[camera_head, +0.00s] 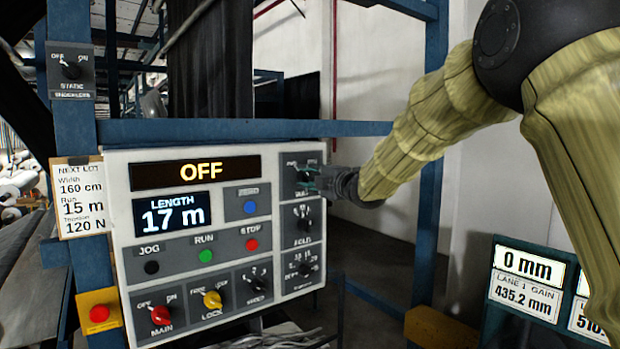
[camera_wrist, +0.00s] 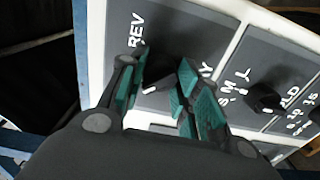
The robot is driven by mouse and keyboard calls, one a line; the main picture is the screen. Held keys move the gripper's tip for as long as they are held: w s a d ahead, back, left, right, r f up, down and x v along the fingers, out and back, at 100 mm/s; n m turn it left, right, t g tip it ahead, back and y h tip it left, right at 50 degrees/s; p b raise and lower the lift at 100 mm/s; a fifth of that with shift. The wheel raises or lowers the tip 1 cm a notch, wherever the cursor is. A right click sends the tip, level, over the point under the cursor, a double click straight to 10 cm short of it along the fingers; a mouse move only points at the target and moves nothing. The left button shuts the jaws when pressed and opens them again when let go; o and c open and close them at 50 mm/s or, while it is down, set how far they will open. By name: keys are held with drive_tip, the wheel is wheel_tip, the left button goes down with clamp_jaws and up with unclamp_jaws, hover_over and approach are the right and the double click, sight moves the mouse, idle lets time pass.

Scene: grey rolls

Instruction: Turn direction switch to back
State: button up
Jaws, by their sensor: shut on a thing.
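The control panel (camera_head: 225,160) is white with grey plates. The direction switch (camera_head: 303,172), a dark knob, is on the small plate at the panel's upper right, mostly hidden by my gripper (camera_head: 312,180). In the wrist view, the switch knob (camera_wrist: 160,82) shows between the green-padded fingers of my gripper (camera_wrist: 164,68). The fingers are shut on the knob. A white mark shows low on it, but I cannot tell clearly which position it points to. The label REV (camera_wrist: 138,30) is beside it; the other label is partly covered by a finger.
Below the switch are the hold knob (camera_head: 303,218) and another selector (camera_head: 304,268). The display (camera_head: 207,172) reads OFF. Jog, run and stop buttons, a red main knob (camera_head: 160,314) and a yellow lock knob (camera_head: 212,299) are lower left. A blue post (camera_head: 430,190) stands right.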

drive_tip(key=m+p, duration=0.1)
drive_tip(key=m, duration=0.3)
drive_tip(key=m+p, duration=0.2)
drive_tip(key=m, duration=0.2)
drive_tip(key=shift+m, duration=0.3)
drive_tip(key=m+p, duration=0.2)
drive_tip(key=m, duration=0.2)
drive_tip(key=shift+m, duration=0.3)
drive_tip(key=m+p, duration=0.1)
drive_tip(key=m, duration=0.3)
drive_tip(key=shift+m, duration=0.3)
drive_tip(key=o, duration=1)
drive_tip(key=shift+o, duration=0.2)
